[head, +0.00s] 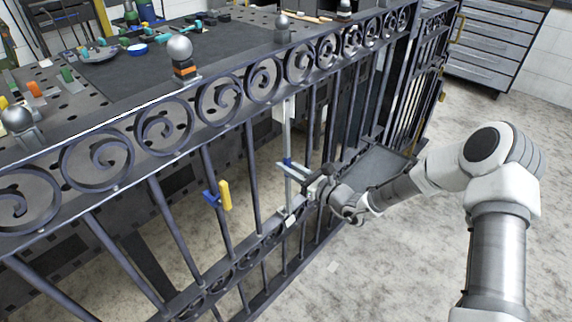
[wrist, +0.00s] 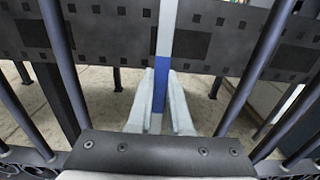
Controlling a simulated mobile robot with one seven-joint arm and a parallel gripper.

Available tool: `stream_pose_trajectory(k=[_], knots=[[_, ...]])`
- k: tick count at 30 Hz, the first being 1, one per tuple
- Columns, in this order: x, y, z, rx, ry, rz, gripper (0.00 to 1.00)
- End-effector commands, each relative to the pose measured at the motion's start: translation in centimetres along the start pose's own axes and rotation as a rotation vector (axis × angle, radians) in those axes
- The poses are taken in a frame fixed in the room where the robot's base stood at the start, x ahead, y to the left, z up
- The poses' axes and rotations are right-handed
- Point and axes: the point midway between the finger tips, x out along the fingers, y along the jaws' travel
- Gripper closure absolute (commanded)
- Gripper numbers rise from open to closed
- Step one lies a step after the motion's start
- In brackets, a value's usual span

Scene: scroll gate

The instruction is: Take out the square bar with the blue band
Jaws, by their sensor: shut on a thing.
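The square bar with the blue band (wrist: 161,68) stands upright in the middle of the wrist view, pale silver above and below the blue. In the head view the pale bar (head: 288,128) stands in the dark scroll gate (head: 150,184), between the scroll rail and the lower rail. My gripper (head: 291,172) reaches it from the right, at about mid-height. In the wrist view my gripper (wrist: 161,98) has one finger on each side of the bar and is shut on it, around the lower part of the blue band. The bar's ends are hard to make out.
Dark round bars stand on both sides of the gripper. A yellow-handled clamp (head: 225,195) with blue parts hangs on a gate bar to the left. A perforated workbench (head: 60,95) with tools stands behind the gate. Grey drawers (head: 490,50) stand back right; the right floor is clear.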

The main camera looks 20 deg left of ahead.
Motion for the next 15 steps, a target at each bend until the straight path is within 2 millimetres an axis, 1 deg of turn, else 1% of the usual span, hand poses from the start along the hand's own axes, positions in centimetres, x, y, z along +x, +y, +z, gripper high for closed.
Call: stream_pose_trajectory(k=[1, 15], knots=[[-0.06, -0.02, 0.23, -0.001, -0.004, 0.0, 1.0], [-0.94, -0.05, 0.22, -0.003, -0.004, 0.0, 1.0]])
